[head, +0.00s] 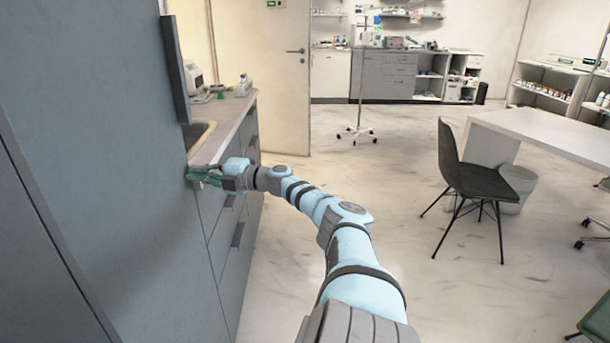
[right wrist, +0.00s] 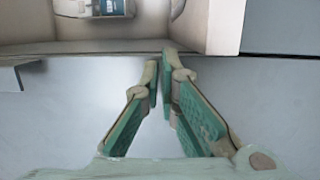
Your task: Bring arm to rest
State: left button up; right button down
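My right arm (head: 345,235) reaches forward and left in the head view. Its right gripper (head: 200,174) is at the near front corner of the counter (head: 232,118). In the right wrist view, the right gripper (right wrist: 160,68) shows two green-padded fingers with a gap between the pads, narrow at the tips. Nothing shows between them. The fingertips lie near the counter edge in that picture; whether they touch it I cannot tell. My left gripper is not in view.
A tall grey-blue cabinet (head: 85,150) stands close on the left. Drawers (head: 235,220) run below the counter. A black chair (head: 470,180) and white desk (head: 545,130) stand at right. A wheeled stand (head: 360,90) is farther back. The middle floor is clear.

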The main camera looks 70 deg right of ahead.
aim_at(181, 139)
jog(key=r, duration=0.8)
jog(key=shift+a+r, duration=0.2)
jog(key=shift+r, duration=0.2)
jog(key=shift+d, duration=0.1)
